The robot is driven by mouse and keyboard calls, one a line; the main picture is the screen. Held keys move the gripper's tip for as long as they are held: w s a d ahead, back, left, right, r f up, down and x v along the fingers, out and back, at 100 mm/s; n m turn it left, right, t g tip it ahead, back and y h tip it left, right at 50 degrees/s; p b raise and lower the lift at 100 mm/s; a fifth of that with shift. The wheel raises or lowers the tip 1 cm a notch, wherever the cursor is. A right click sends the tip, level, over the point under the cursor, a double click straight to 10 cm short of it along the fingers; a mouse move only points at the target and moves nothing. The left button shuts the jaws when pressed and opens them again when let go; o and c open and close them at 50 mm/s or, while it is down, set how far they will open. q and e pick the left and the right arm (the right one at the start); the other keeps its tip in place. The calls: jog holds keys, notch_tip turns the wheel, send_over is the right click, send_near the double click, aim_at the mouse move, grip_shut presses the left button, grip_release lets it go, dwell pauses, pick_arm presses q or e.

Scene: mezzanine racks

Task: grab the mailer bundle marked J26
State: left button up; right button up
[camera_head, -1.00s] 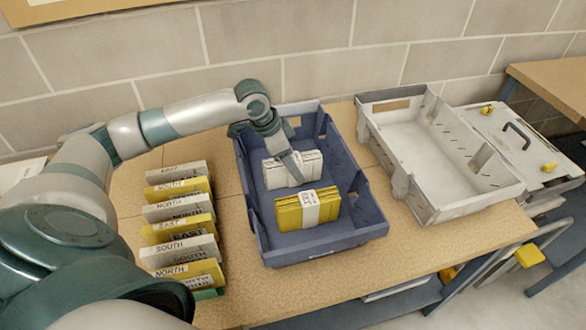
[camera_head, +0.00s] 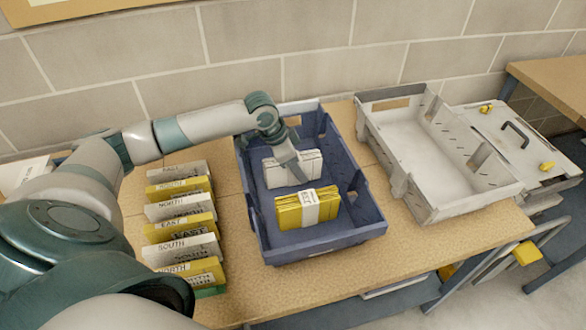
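Two mailer bundles stand in the blue crate (camera_head: 262,224). The white bundle (camera_head: 311,163) is behind, and the yellow bundle (camera_head: 290,215) with a white band is in front. The marks on the bands are too small to read, so I cannot tell which is J26. My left gripper (camera_head: 297,172) reaches down into the crate at the white bundle, its fingers overlapping the bundle's front. The view does not show whether the fingers are apart or closed on it. My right gripper is not in view.
A row of white and yellow cards (camera_head: 182,212) with direction words stands left of the crate. An empty grey tray (camera_head: 455,212) is right of it, with a grey lidded case (camera_head: 520,165) beyond. A block wall (camera_head: 330,50) is behind. Bare table (camera_head: 400,250) lies in front.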

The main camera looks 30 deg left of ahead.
aim_at(305, 154)
pick_arm(q)
jog(key=c, duration=0.4)
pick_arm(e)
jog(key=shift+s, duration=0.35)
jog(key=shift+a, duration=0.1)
pick_arm(q)
jog(key=shift+r, duration=0.1)
